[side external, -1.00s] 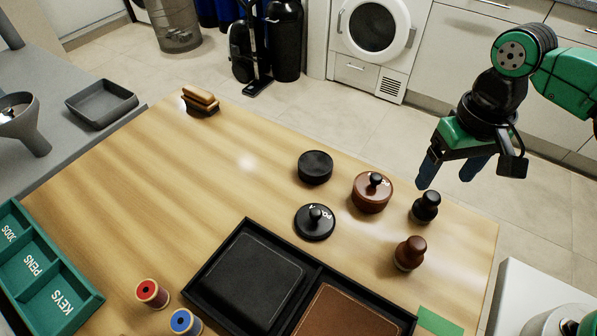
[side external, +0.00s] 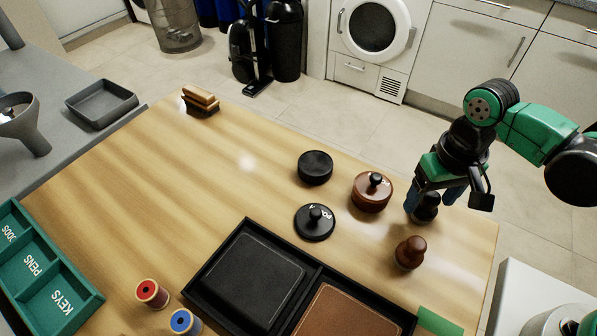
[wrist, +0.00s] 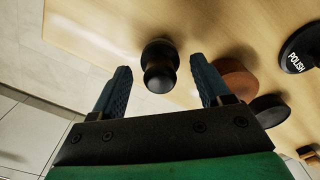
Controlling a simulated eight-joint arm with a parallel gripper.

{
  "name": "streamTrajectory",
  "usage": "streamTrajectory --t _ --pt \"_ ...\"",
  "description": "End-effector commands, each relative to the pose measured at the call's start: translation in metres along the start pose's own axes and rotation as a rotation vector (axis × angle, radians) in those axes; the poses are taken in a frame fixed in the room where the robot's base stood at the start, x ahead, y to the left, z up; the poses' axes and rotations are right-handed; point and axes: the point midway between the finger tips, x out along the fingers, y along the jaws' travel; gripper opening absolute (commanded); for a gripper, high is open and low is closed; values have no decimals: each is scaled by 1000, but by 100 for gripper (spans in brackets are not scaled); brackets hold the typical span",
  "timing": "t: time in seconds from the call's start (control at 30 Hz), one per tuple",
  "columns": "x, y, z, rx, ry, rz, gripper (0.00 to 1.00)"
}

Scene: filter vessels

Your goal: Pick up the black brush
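The black brush (side external: 427,209) is a small dark piece with a rounded knob on a wider round base. It stands upright near the table's right edge, partly behind my fingers in the side view. In the wrist view the black brush (wrist: 160,66) lies centred in the gap between the fingertips, with clear space on both sides. My gripper (side external: 432,200) is open and points down over it. In the wrist view my gripper (wrist: 160,72) holds nothing, and neither finger appears to touch the brush.
A brown brush (side external: 410,253) stands close in front. A brown tin (side external: 371,193), a black polish lid (side external: 314,222) and a black round tin (side external: 315,167) stand to the left. A black tray (side external: 210,287) lies at the front.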

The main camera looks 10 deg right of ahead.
Motion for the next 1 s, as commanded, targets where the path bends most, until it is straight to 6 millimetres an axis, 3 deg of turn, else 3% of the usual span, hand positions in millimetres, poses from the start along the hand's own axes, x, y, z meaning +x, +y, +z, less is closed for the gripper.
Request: streamTrajectory --t 0.03,0.2,0.23,0.7,0.87,1.0 --pt "0 0 0 0 0 0 54" --pt "0 0 0 0 0 0 6" --pt "0 0 0 0 0 0 0" --pt "-7 0 0 0 0 0 0" --pt "-24 0 0 0 0 0 0" --pt "-53 0 0 0 0 0 0"
